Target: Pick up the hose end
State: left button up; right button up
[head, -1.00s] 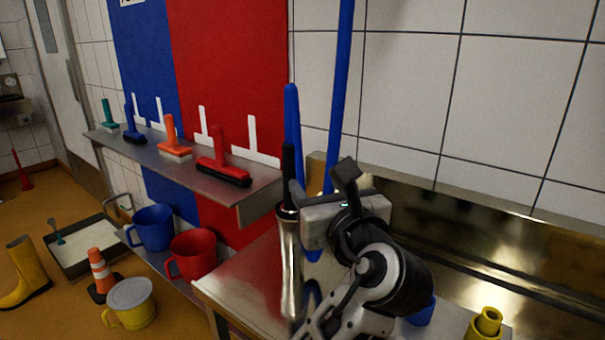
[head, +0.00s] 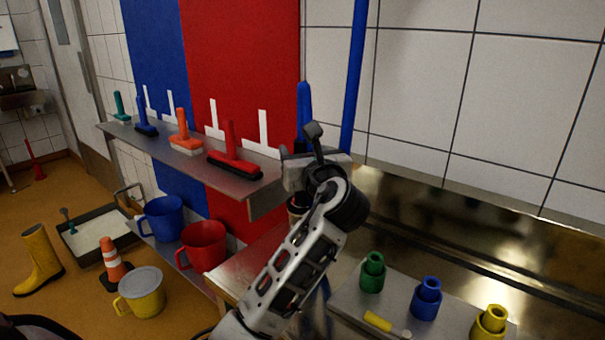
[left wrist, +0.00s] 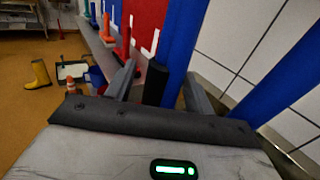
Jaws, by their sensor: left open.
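A blue hose (head: 356,75) hangs down the wall. A second upright blue length (head: 304,100), which looks like the hose end, stands to its left, and its lower part is hidden behind my left gripper (head: 303,150). In the left wrist view this blue length (left wrist: 182,35), with a black part (left wrist: 157,85) below, stands between the two fingers of my left gripper (left wrist: 162,80). The fingers are apart, one on each side. I cannot tell whether either touches it. My right gripper is not in view.
A wall shelf (head: 225,180) with several brushes is left of my arm. Blue (head: 162,218) and red (head: 204,244) jugs stand below it. Green (head: 372,272), blue (head: 426,298) and yellow (head: 490,322) fittings stand on the right. A steel splashback (head: 450,240) runs along the wall.

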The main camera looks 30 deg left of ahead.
pick_arm(q)
jog(key=shift+w, duration=0.1)
jog(key=c, duration=1.1)
jog(key=shift+c, duration=0.2)
jog(key=shift+r, duration=0.15)
jog(key=shift+r, duration=0.2)
jog(key=r, duration=0.3)
jog(key=shift+s+d+r, duration=0.2)
jog(key=shift+s+r, duration=0.1)
jog(key=shift+r, duration=0.1)
jog(key=s+d+r+p, duration=0.1)
jog(key=s+d+r, duration=0.7)
jog(key=s, duration=0.2)
jog(key=shift+s+r, duration=0.25)
jog(key=shift+r, duration=0.1)
